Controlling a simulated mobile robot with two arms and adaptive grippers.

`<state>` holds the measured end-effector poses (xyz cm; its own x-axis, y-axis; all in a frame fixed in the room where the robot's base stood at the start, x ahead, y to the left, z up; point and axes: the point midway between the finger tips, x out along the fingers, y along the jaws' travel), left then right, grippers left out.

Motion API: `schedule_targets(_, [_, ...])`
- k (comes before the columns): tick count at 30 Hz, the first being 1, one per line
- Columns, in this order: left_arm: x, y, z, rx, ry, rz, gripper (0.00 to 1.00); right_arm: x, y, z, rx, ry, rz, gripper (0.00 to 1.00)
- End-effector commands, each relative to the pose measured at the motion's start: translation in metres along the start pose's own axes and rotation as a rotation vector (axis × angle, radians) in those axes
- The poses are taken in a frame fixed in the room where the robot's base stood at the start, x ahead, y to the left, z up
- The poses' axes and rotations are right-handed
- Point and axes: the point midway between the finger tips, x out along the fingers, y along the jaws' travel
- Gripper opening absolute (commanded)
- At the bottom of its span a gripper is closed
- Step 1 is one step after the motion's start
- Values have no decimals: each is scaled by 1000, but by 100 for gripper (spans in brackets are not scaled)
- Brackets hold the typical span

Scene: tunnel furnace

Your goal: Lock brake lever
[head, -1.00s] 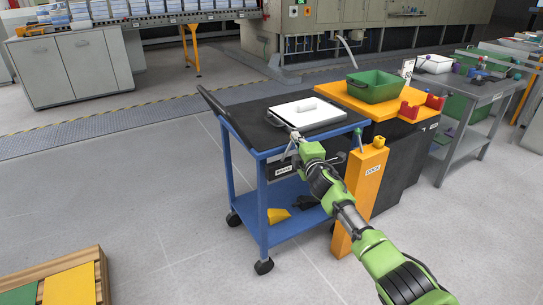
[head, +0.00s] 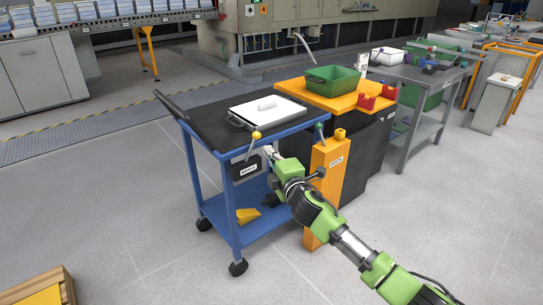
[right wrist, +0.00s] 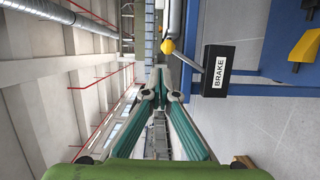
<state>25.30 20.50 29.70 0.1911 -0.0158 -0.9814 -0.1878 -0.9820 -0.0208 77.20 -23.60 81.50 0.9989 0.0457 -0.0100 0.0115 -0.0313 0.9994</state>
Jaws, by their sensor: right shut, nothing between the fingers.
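The brake lever is a short rod with a yellow ball knob (head: 256,135), on a black box labelled BRAKE (head: 246,168) at the near side of the blue cart (head: 232,212). In the head view the rod stands up, leaning slightly right. The right wrist view shows the knob (right wrist: 168,46) and the box (right wrist: 218,72) just beyond my fingertips. My right gripper (head: 268,152) is shut and empty, just right of the lever and box; a small gap seems to separate them. My left gripper is out of view.
A white lidded tray (head: 267,112) lies on the cart top. An orange DOCK post (head: 328,190) with a green-knobbed lever (head: 319,128) stands close to the right of my gripper. A green bin (head: 333,79) sits on the orange-topped stand behind.

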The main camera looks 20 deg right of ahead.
Motion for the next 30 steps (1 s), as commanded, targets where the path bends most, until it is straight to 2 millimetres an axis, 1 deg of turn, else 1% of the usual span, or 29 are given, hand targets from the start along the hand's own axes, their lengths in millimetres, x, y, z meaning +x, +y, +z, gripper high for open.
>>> schedule_targets(3, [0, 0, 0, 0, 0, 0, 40, -10, 0, 0, -1, 0, 0, 0])
schedule_targets(6, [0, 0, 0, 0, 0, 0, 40, -13, 0, 0, 0, 0, -1, 0])
schedule_targets(20, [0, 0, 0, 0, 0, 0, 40, -14, 0, 0, 0, 0, 0, 0])
schedule_targets(23, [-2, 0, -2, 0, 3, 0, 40, -17, -4, -2, 15, -3, -9, 0])
schedule_targets(26, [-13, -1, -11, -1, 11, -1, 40, -32, -25, -6, 91, -26, -53, 0])
schedule_targets(29, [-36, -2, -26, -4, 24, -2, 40, -64, -64, -11, 238, -81, -143, 0])
schedule_targets(30, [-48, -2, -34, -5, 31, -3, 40, -82, -82, -14, 311, -111, -190, 0])
